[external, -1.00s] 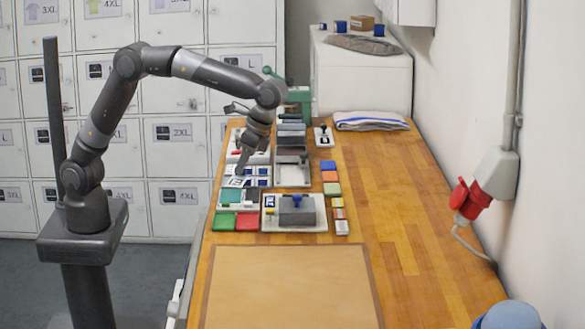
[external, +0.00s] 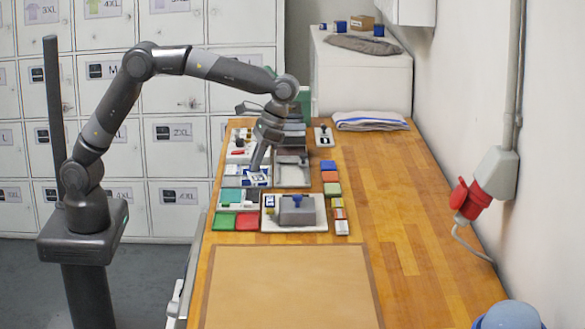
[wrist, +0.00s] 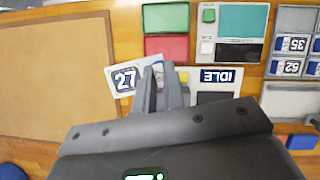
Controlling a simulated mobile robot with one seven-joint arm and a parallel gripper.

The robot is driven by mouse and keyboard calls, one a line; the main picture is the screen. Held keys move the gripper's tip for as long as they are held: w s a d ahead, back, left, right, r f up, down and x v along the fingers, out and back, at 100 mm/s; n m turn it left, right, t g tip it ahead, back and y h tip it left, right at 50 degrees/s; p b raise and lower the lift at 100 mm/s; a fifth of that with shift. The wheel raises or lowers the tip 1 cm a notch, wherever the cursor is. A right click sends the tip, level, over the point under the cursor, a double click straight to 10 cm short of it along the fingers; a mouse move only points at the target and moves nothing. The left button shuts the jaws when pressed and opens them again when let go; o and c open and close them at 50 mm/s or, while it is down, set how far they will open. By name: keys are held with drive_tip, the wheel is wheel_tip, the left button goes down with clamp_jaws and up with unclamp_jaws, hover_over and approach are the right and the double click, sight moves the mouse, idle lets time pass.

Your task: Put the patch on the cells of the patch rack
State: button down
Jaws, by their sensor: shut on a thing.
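My gripper (wrist: 163,75) is shut on a white patch (wrist: 126,79) with a dark blue field reading 27. In the wrist view the patch is slightly tilted, and the fingers cover part of it. In the external view my gripper (external: 256,168) points down over the patch rack, with the patch (external: 256,180) at its tips; I cannot tell whether it touches the rack. The patch rack (wrist: 295,55) shows at the right edge of the wrist view, with grey cells and blue-and-white patches reading 35 and 52. My arm and the held patch hide part of it in the external view.
A white tray with a grey block (external: 297,210) stands nearer. Coloured pads (external: 330,176) line the right.

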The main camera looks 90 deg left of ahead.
drive_tip(key=s+d+f+n+t+h, duration=0.15)
drive_tip(key=s+d+n, duration=0.4)
drive_tip(key=d, duration=0.85)
drive_tip(key=s+d+f+n+t+h, duration=0.1)
drive_tip(key=s+d+n+t, duration=0.15)
drive_tip(key=d+n, duration=0.9)
drive_tip(key=s+d+f+n+t+h, duration=0.1)
drive_tip(key=s+d+n+t, duration=0.2)
drive_tip(key=d, duration=1.4)
hover_over(252, 301)
drive_tip(key=a, duration=0.1)
drive_tip(key=shift+g, duration=0.4)
drive_tip(key=f, duration=0.7)
drive_tip(key=shift+s+a, duration=0.15)
drive_tip(key=shift+s, duration=0.15)
drive_tip(key=shift+f, duration=2.05)
drive_tip(key=shift+f, duration=0.1)
drive_tip(key=c, duration=1.5)
unclamp_jaws()
